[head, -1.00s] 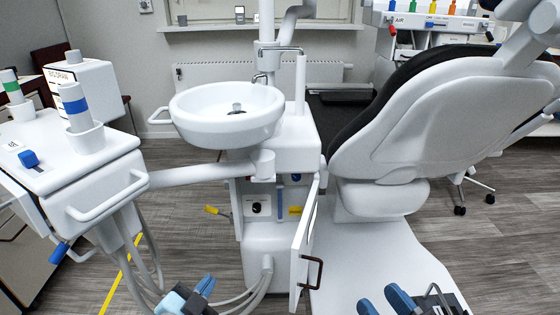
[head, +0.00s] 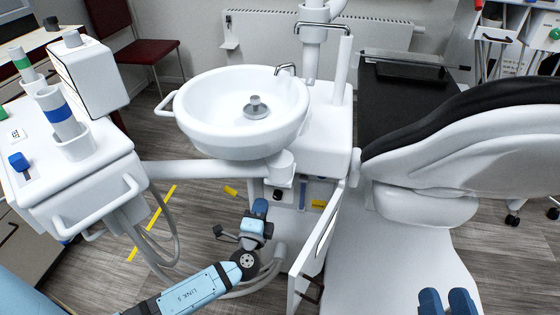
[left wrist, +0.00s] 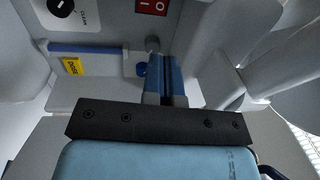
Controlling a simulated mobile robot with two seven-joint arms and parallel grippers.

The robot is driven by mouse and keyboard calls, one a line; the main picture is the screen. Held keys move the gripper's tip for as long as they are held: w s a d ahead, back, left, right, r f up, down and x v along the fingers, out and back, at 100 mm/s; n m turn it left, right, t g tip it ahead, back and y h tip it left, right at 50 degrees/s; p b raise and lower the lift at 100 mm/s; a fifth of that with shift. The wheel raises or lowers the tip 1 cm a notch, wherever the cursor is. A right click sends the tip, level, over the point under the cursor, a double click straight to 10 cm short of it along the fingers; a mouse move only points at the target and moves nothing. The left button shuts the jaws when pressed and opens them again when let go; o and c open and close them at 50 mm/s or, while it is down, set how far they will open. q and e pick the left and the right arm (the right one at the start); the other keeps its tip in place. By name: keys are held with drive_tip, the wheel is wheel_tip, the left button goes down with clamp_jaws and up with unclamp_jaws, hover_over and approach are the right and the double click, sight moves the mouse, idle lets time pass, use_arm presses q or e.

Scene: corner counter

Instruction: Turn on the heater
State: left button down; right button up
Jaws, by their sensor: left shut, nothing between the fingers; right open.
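The white unit under the basin has an open front compartment. In the left wrist view its panel shows a red rocker switch (left wrist: 152,7) at the top edge, partly cut off. A black knob (left wrist: 61,5) marked CLEAN is to its left, and a yellow DOSE label (left wrist: 73,67) sits lower. In the head view the knob (head: 278,194) shows inside the opening. My left gripper (head: 260,207) is shut and empty in front of the compartment; its blue fingers (left wrist: 158,75) are below the switch. Contact cannot be told. My right gripper (head: 448,302) is open at the bottom edge.
The compartment's white door (head: 320,240) stands open to the right of my left gripper. The basin (head: 240,115) and its support arm overhang it. Grey hoses (head: 150,235) hang at left. The dental chair (head: 480,140) is at right. A wall radiator (head: 370,35) is behind.

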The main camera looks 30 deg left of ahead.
use_arm(q)
drive_tip(key=shift+s, duration=0.1)
use_arm(e)
drive_tip(key=shift+s, duration=0.1)
use_arm(q)
drive_tip(key=b+x, duration=0.1)
drive_tip(key=x, duration=1.3)
use_arm(e)
drive_tip(key=shift+s+a+r+t+y, duration=0.15)
drive_tip(key=shift+a+r+y, duration=0.1)
drive_tip(key=shift+r, duration=0.15)
drive_tip(key=shift+w+a+r+t+y, duration=0.15)
drive_tip(key=shift+r+y, duration=0.1)
drive_tip(key=shift+r, duration=0.15)
drive_tip(key=shift+s+d, duration=0.1)
